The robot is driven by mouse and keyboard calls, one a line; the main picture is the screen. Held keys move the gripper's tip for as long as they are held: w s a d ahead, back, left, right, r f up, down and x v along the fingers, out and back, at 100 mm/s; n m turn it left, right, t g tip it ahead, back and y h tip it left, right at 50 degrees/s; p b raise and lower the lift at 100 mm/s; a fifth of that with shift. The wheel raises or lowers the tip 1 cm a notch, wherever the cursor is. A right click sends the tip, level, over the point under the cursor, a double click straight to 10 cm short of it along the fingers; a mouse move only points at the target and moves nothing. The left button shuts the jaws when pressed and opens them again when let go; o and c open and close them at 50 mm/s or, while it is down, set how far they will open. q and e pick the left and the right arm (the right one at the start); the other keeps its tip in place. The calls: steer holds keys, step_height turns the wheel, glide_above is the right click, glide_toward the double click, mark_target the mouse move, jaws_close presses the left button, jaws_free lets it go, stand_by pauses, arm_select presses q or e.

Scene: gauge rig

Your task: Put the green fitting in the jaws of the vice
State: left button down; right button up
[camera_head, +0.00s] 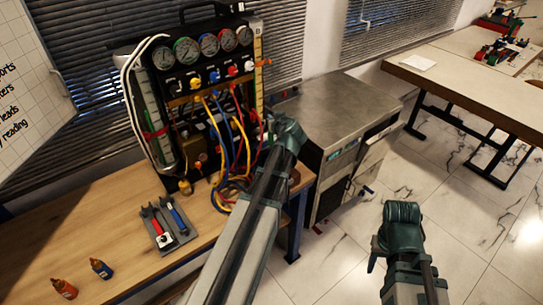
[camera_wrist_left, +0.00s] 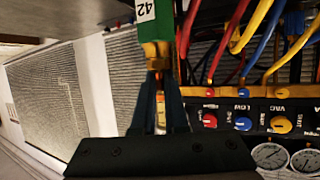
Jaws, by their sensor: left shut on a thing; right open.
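A green fitting (camera_wrist_left: 153,24) with a white label reading 42 sits at the tips of my left gripper (camera_wrist_left: 160,78) in the left wrist view. The fingers are shut on its narrow brass-coloured part. In the head view my left gripper (camera_head: 271,128) is at the right side of the gauge rig, and the fitting is mostly hidden there. My right gripper (camera_head: 376,253) is over the floor at the right, open and empty; its fingers are barely visible.
The gauge rig (camera_head: 205,85), with several hoses, stands on the wooden bench (camera_head: 110,235). A tool tray (camera_head: 172,232) and two small bottles (camera_head: 101,268) lie in front. A metal-topped cabinet (camera_head: 325,105) stands right of the rig. A far table (camera_head: 470,65) carries coloured parts.

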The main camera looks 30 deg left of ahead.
mark_target(274, 141)
arm_select(q)
steer(key=shift+f+b, duration=3.1)
steer(key=shift+b, duration=0.1)
steer(key=shift+f, duration=0.1)
step_height(274, 141, down, 4)
steer(key=b, duration=0.3)
steer(key=shift+r+b, duration=0.25)
steer(key=shift+b, duration=0.1)
steer(key=shift+f, duration=0.2)
steer(key=c, duration=0.9)
jaws_free()
steer(key=shift+c, duration=0.2)
steer(key=shift+r, duration=0.15)
